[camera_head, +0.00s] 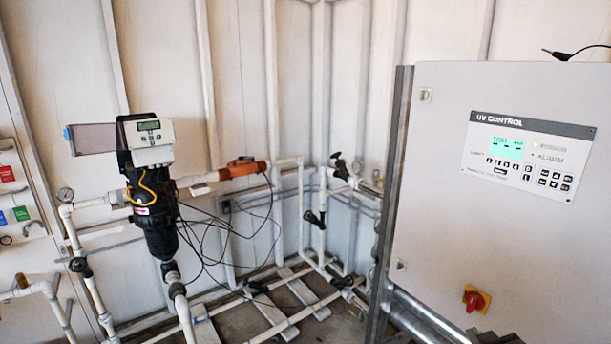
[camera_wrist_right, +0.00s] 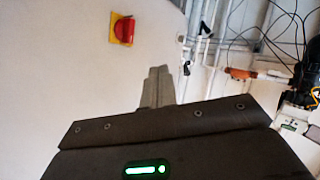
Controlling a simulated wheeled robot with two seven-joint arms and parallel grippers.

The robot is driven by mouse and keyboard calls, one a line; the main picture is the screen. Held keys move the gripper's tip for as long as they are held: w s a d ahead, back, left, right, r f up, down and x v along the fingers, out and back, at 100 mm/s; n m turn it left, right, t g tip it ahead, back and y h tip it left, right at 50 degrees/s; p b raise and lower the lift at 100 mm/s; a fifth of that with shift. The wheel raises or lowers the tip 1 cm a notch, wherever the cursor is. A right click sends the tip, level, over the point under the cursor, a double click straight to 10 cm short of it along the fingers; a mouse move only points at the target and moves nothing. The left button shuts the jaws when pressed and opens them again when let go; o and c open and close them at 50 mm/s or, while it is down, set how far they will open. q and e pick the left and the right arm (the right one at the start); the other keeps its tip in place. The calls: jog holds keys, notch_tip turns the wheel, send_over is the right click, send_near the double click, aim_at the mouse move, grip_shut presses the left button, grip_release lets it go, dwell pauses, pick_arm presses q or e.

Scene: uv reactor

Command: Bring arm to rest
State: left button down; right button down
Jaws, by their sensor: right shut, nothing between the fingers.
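My right gripper (camera_wrist_right: 158,72) shows in the wrist view, its grey fingers together and empty. They point toward the pale front of the UV control cabinet (camera_wrist_right: 55,70). They look apart from the red rotary switch on its yellow plate (camera_wrist_right: 122,29). In the head view only a dark edge, apparently of my right gripper (camera_head: 490,338), shows at the bottom, just below the red switch (camera_head: 476,298). The cabinet (camera_head: 430,200) stands at the right, its door shut, its panel (camera_head: 527,158) showing a lit teal display. My left gripper is not in view.
A black filter unit with a grey controller (camera_head: 155,190) stands at the left among white pipes. An orange pipe fitting (camera_head: 243,170) and black valves (camera_head: 318,218) sit behind. Loose black cables hang mid-view. A black lead (camera_head: 570,52) lies on top of the cabinet.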

jog(key=s+a+f+g+y, duration=0.1)
jog(key=s+a+f+g, duration=0.25)
jog(key=s+f, duration=0.4)
jog(key=s+a+f+g+y, duration=0.1)
jog(key=s+a+f+g, duration=0.3)
jog(key=s, duration=0.7)
jog(key=s+a+f+g, duration=0.2)
jog(key=s+a+f, duration=0.2)
jog(key=s+f, duration=0.45)
notch_tip(320, 180, down, 27)
jog(key=g+b, duration=0.1)
jog(key=b, duration=0.2)
jog(key=s+d+f+g+b, duration=0.1)
jog(key=s+d+f+b, duration=0.1)
jog(key=s+f, duration=1.5)
notch_tip(320, 180, down, 3)
jog(key=shift+s+d+f+b, duration=0.2)
jog(key=shift+d+b, duration=0.15)
jog(key=shift+b, duration=0.3)
